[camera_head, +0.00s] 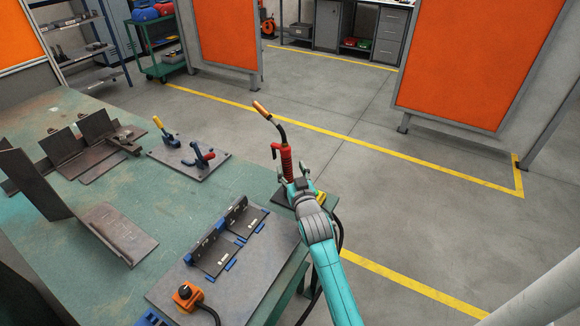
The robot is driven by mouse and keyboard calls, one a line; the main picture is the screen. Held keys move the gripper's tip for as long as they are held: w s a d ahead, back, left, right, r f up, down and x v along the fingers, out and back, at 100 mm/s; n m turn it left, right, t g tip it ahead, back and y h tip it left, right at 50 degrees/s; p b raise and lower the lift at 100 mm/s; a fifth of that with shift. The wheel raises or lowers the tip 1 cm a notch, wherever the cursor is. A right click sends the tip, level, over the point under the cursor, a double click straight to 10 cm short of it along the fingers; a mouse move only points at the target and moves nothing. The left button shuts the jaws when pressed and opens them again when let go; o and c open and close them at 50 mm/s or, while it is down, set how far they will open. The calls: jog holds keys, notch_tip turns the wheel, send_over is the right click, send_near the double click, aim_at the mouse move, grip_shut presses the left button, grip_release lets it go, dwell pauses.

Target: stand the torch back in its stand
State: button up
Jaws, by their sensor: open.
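The torch (286,160) has a red handle, a black bent neck and a copper-coloured nozzle that points up and to the left. It is roughly upright at the right edge of the green table. A dark base plate (281,199), which looks like part of the stand, shows under my gripper. My gripper (292,180) is open at the lower part of the red handle, with its fingers near either side. The handle's lower end and most of the stand are hidden by my gripper, so I cannot tell whether the torch is seated.
A fixture plate with angle brackets (226,238) and an orange switch box (186,295) lies left of my arm. A plate with toggle clamps (188,156) and steel parts (85,150) are farther left. A yellow item (320,198) shows beside my gripper. Floor right of the table is clear.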

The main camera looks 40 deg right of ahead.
jog(key=v, duration=1)
jog(key=shift+w+r, duration=0.1)
jog(key=s+a+f, duration=0.2)
jog(key=s+a, duration=0.1)
jog(key=s+a+f+n+y, duration=0.1)
jog(key=s+a+f, duration=0.1)
jog(key=s, duration=0.1)
jog(key=s+a+f+y, duration=0.1)
jog(key=s+a+f, duration=0.1)
jog(key=s+a, duration=0.1)
jog(key=shift+s+a+f+n, duration=0.1)
jog(key=shift+a+n, duration=0.2)
jog(key=s+a+r+n+y, duration=0.1)
jog(key=s+a, duration=0.5)
jog(key=s, duration=0.9)
jog(key=s+a+r+n+g+y, duration=0.1)
jog(key=s+a+y, duration=0.3)
jog(key=s, duration=1.1)
jog(key=a+n, duration=0.1)
jog(key=a, duration=0.2)
jog(key=shift+r+g+y, duration=0.25)
jog(key=shift+g+y, duration=0.05)
